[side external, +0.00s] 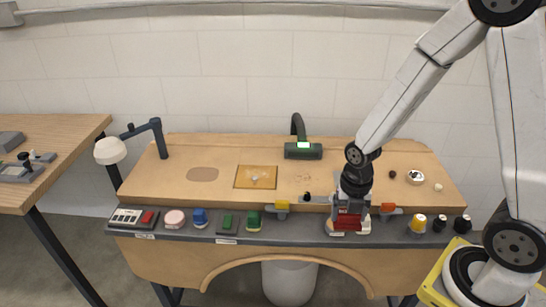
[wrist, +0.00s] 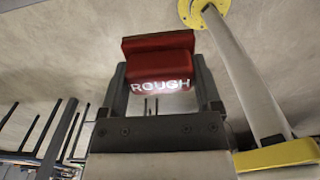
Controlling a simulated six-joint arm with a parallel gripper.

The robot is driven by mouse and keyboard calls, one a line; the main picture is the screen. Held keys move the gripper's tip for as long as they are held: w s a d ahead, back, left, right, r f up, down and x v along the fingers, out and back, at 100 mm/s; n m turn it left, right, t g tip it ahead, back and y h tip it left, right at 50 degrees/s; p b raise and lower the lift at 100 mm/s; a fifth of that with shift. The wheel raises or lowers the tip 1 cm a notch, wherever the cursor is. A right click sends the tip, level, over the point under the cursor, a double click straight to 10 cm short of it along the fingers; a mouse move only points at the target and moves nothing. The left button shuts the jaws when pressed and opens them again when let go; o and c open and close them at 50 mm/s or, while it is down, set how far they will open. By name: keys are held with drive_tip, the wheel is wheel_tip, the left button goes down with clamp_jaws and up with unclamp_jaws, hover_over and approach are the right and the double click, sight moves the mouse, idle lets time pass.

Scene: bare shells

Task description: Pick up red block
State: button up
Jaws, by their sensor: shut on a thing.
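The red block (side external: 347,222) is at the front ledge of the workbench, right of centre. In the wrist view the red block (wrist: 158,62) fills the space between the two fingertips and bears the white word "ROUGH". My gripper (side external: 349,210) points down over the ledge in the side view. In the wrist view my gripper (wrist: 160,80) is shut on the block, with one finger on each side. Whether the block's underside touches the ledge cannot be told.
The dark front ledge (side external: 285,233) holds a blue item (side external: 199,218), green items (side external: 253,221), a pink round item (side external: 174,218) and a yellow-topped item (side external: 418,223). A lamp (side external: 110,150) stands at left. A green-based device (side external: 303,151) stands at the back. The middle bench top is mostly clear.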

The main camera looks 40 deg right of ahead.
drive_tip(key=shift+s+r, duration=0.25)
drive_tip(key=shift+s, duration=0.2)
drive_tip(key=shift+s+r, duration=0.2)
drive_tip(key=shift+s, duration=0.25)
drive_tip(key=o, duration=0.7)
drive_tip(key=shift+c, duration=0.2)
drive_tip(key=c, duration=0.5)
drive_tip(key=shift+o, duration=0.2)
drive_tip(key=w+d+f+m, duration=0.1)
drive_tip(key=w+d+m, duration=0.3)
drive_tip(key=w+d, duration=0.5)
drive_tip(key=w+d+f+m, duration=0.1)
drive_tip(key=w+d+m, duration=0.4)
drive_tip(key=w, duration=1)
drive_tip(key=d, duration=0.3)
drive_tip(key=shift+w+d, duration=0.2)
drive_tip(key=shift+d, duration=0.2)
